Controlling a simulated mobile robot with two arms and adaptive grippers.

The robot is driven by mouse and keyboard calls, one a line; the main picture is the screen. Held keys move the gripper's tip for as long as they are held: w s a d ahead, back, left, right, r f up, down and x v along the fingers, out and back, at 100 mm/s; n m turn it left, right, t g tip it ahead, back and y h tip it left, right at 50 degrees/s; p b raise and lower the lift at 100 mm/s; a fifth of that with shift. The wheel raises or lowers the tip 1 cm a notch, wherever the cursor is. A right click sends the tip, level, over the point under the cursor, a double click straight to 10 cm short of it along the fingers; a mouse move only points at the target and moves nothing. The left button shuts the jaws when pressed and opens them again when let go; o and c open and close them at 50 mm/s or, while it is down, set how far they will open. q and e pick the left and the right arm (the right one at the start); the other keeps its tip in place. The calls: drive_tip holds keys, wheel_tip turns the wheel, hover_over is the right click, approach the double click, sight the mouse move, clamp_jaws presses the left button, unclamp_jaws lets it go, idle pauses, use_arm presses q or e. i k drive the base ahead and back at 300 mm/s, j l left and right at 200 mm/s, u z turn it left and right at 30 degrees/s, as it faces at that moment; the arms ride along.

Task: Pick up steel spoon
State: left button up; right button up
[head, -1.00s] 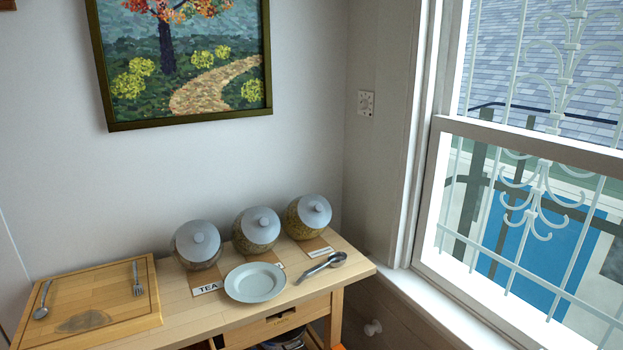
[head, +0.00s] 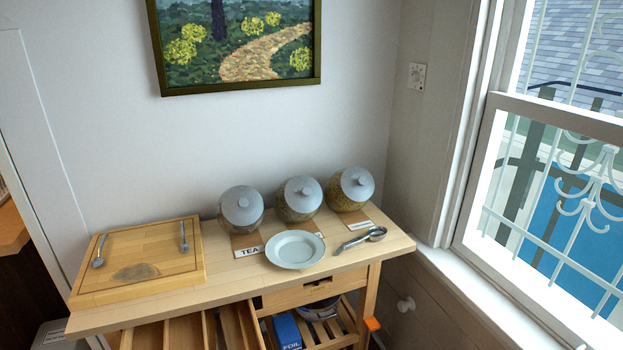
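A small metal spoon (head: 99,251) lies on the left part of a wooden cutting board (head: 150,285) on the wooden table. A larger metal spoon or scoop (head: 360,240) lies on the table to the right of a pale plate (head: 296,250), its bowl towards the right. Both look grey and steel-like, and I cannot tell which one is the steel spoon named. Both lie clear, with nothing on top of them. Neither of my grippers is in view.
A fork (head: 183,237) lies on the board's right side. Three lidded jars (head: 242,209) stand at the back, against the wall. A blue foil box (head: 287,331) sits on the slatted shelf below. A window (head: 550,190) is at the right.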

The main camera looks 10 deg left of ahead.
sight(99, 262)
drive_tip(key=u, duration=1.2)
